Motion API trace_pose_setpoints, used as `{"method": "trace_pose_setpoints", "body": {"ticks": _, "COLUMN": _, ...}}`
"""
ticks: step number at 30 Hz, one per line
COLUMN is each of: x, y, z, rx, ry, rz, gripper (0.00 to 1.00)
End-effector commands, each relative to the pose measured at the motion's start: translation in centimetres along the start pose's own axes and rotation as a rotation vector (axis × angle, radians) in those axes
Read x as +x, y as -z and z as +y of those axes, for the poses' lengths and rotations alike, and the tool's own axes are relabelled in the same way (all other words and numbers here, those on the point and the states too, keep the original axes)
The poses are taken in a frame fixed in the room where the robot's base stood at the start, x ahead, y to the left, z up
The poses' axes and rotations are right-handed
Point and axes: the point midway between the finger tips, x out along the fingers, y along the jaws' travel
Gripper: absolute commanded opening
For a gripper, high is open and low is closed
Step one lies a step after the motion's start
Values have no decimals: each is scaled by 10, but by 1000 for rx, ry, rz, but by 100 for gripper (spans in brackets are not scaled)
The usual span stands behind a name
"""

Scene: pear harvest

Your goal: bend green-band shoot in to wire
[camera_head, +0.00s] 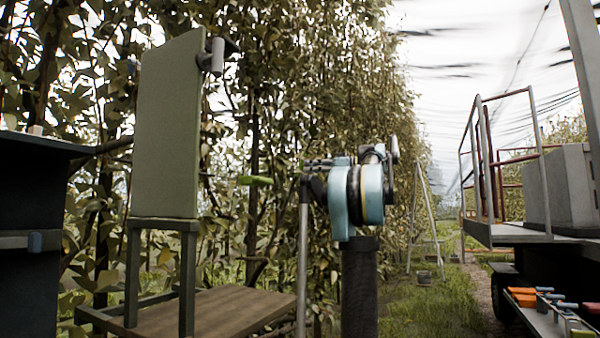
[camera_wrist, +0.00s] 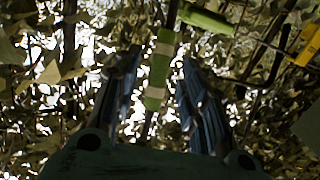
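In the wrist view a thin dark shoot runs up the middle, wrapped with a green band (camera_wrist: 158,72) that has pale stripes. My gripper (camera_wrist: 161,58) is open, with one finger on each side of the banded shoot and a visible gap to both. A second green piece (camera_wrist: 206,19) lies slantwise at the top, beyond the fingertips. In the head view a green piece (camera_head: 256,180) shows among the leaves, left of my arm; I cannot tell which of the two it is. My gripper cannot be made out clearly there. I cannot clearly pick out the wire.
A tall green panel (camera_head: 168,125) stands on a frame at the left, with a wooden platform (camera_head: 215,312) beside it. A railed platform cart (camera_head: 510,236) and a tray of tools (camera_head: 548,312) are at the right. A yellow piece (camera_wrist: 308,46) shows at the wrist view's right.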

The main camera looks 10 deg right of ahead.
Motion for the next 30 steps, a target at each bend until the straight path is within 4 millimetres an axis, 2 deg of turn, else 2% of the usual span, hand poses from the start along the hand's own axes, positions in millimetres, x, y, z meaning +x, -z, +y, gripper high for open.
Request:
{"method": "trace_pose_setpoints", "body": {"ticks": 3, "x": 20, "y": 0, "z": -1, "rx": 0, "ry": 3, "rz": 0, "gripper": 39}}
{"method": "trace_pose_setpoints", "body": {"ticks": 9, "x": 43, "y": 0, "z": -1, "rx": 0, "ry": 3, "rz": 0, "gripper": 39}}
{"method": "trace_pose_setpoints", "body": {"ticks": 15, "x": 51, "y": 0, "z": 0, "rx": 0, "ry": 0, "rz": 0, "gripper": 39}}
{"method": "trace_pose_setpoints", "body": {"ticks": 22, "x": 52, "y": 0, "z": 0, "rx": 0, "ry": 0, "rz": 0, "gripper": 39}}
{"method": "trace_pose_setpoints", "body": {"ticks": 23, "x": 52, "y": 0, "z": 0, "rx": 0, "ry": 0, "rz": 0, "gripper": 37}}
{"method": "trace_pose_setpoints", "body": {"ticks": 27, "x": 52, "y": 0, "z": 0, "rx": 0, "ry": 0, "rz": 0, "gripper": 5}}
{"method": "trace_pose_setpoints", "body": {"ticks": 28, "x": 52, "y": 0, "z": 0, "rx": 0, "ry": 0, "rz": 0, "gripper": 0}}
{"method": "trace_pose_setpoints", "body": {"ticks": 30, "x": 51, "y": 0, "z": 0, "rx": 0, "ry": 0, "rz": 0, "gripper": 0}}
